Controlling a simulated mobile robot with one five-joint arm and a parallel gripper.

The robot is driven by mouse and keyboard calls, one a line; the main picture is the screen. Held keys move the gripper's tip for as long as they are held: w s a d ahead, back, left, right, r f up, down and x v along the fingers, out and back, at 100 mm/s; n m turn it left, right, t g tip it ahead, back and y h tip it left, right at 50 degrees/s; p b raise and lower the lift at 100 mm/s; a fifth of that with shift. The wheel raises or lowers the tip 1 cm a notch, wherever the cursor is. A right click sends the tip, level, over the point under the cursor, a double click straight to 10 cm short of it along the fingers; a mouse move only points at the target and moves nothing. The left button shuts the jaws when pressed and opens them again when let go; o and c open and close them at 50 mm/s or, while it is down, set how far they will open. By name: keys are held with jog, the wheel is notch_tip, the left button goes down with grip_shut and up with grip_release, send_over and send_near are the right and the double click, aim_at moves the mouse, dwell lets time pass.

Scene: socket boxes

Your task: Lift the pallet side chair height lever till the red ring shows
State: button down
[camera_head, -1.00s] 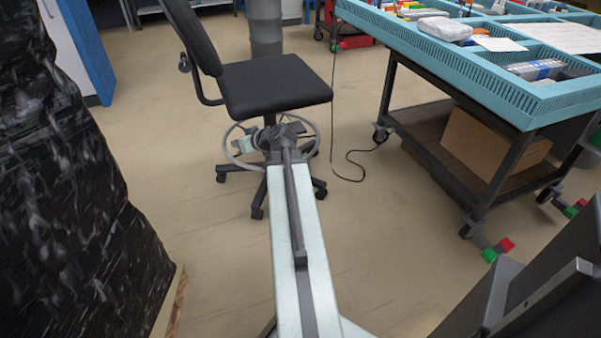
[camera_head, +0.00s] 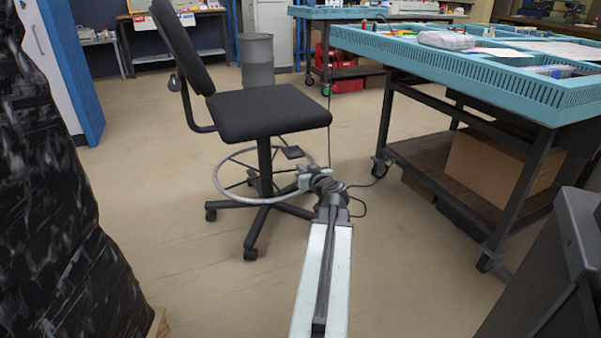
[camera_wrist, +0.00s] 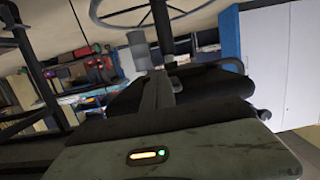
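The black chair (camera_head: 268,112) stands on the floor, with a dark column, a grey foot ring (camera_head: 222,172) and a castor base. The height lever cannot be made out for certain; a small dark paddle (camera_head: 292,152) shows below the seat's right side. No red ring is visible on the column. My gripper (camera_head: 304,178) is low, by the foot ring's right side and below seat height; contact cannot be told. In the tilted wrist view the chair seat (camera_wrist: 190,84) fills the middle and the foot ring (camera_wrist: 118,20) is at the top. The fingers are not clear.
A black-wrapped load (camera_head: 45,215) stands close on the left. A teal-topped bench (camera_head: 560,100) with a cardboard box (camera_head: 490,170) on its lower shelf stands on the right. A grey barrel (camera_head: 257,60) is behind the chair. Floor (camera_head: 190,285) in front is clear.

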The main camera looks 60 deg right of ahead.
jog(key=b+x, duration=0.1)
jog(key=x, duration=0.7)
jog(key=shift+b, duration=0.3)
dwell(1.6)
jog(key=shift+r+p, duration=6.55)
jog(key=shift+p, duration=0.05)
notch_tip(320, 180, down, 4)
jog(key=b, duration=0.3)
jog(key=shift+r, duration=0.4)
jog(key=shift+s, duration=0.1)
